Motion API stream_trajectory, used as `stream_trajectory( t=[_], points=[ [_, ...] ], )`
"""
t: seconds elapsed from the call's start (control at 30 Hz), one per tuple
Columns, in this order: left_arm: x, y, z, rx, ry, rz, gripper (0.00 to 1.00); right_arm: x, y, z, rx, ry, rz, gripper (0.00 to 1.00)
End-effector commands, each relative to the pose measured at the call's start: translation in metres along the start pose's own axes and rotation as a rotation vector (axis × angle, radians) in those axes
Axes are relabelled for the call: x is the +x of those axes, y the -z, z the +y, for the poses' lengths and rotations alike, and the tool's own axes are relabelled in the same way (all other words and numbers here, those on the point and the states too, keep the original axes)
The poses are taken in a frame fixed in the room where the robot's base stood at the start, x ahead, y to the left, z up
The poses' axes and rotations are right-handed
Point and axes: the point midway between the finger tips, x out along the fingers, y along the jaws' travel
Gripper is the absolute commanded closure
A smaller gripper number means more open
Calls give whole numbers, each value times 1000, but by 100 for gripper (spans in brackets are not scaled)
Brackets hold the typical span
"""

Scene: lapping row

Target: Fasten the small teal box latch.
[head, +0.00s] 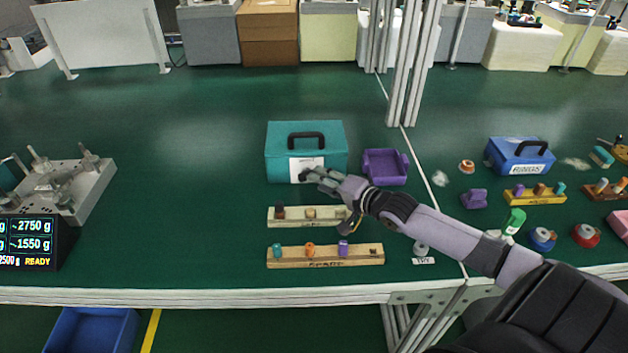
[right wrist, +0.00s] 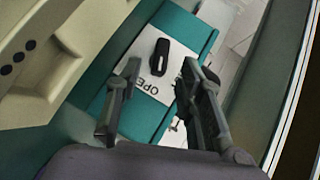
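The teal box (head: 280,150) stands closed on the green bench, with a black handle (head: 306,136) on its lid and a white label (head: 297,164) on its front. In the right wrist view the teal box (right wrist: 190,31) fills the middle. A black oblong latch (right wrist: 159,57) sits on the label (right wrist: 160,88), which reads "OPEN". My right gripper (head: 312,175) is at the box's front. In the right wrist view its two fingers (right wrist: 162,70) are apart, with label and latch showing between them; I cannot tell if they touch. My left gripper is not in view.
Wooden racks with pegs (head: 325,257) lie in front of the box. A purple tray (head: 384,168) stands close to its right, a blue box (head: 520,157) further right. Metal posts (head: 408,70) rise behind.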

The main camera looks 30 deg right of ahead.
Motion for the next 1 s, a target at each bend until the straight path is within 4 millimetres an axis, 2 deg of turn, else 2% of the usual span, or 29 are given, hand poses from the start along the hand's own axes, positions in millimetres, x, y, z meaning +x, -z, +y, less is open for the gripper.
stream_trajectory(
  t=[0.13,0.3,0.67,1.0],
  points=[
    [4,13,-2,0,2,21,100,20,1,-1,0,3,2,65],
    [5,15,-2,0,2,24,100,32,0,0,0,1,1,65],
    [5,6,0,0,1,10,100,35,0,0,0,0,0,65],
    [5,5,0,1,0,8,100,35,0,0,0,0,0,88]
  ],
)
